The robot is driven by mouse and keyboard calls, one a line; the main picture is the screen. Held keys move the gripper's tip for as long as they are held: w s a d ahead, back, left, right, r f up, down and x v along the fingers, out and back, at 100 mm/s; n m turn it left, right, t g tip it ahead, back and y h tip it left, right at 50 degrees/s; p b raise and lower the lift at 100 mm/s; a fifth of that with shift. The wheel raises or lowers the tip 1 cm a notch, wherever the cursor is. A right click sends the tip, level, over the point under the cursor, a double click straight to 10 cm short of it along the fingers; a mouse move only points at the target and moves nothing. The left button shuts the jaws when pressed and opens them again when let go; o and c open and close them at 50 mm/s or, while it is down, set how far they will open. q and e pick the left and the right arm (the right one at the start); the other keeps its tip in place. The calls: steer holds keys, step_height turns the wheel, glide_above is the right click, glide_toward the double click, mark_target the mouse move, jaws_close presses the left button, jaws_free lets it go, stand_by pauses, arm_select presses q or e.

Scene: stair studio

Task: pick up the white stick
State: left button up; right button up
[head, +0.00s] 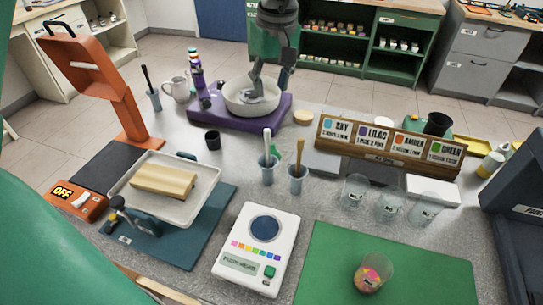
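A pale white stick (267,142) stands upright in a blue cup (267,172) near the middle of the table. My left gripper (271,82) appears as dark grey jointed parts over the white bowl (247,106), behind the cups and well apart from both sticks. Its fingers look spread, with nothing clearly between them. The lower ends of the sticks are hidden in the cups. My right gripper is not in view.
The bowl stands on a purple base (213,118). A tray (190,216) with a tan block lies left of the cups. A white device (283,276) lies in front of them, and clear cups (388,208) stand to the right. The green mat (330,275) is mostly bare.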

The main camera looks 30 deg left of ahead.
arm_select(q)
steer(key=b, duration=0.4)
glide_toward(268, 131)
steer(key=f, duration=0.3)
steer(key=a+f+b, duration=0.1)
steer(key=f, duration=0.3)
steer(key=w+f, duration=0.1)
steer(key=f, duration=0.2)
steer(key=shift+a+f, duration=0.2)
steer(key=shift+f, duration=0.15)
steer(key=f, duration=0.2)
steer(key=a+f+b, duration=0.1)
steer(key=f, duration=0.1)
steer(key=shift+w+f, duration=0.15)
steer(key=shift+w, duration=0.15)
steer(key=shift+s+d, duration=0.1)
steer(key=shift+c, duration=0.8)
jaws_close()
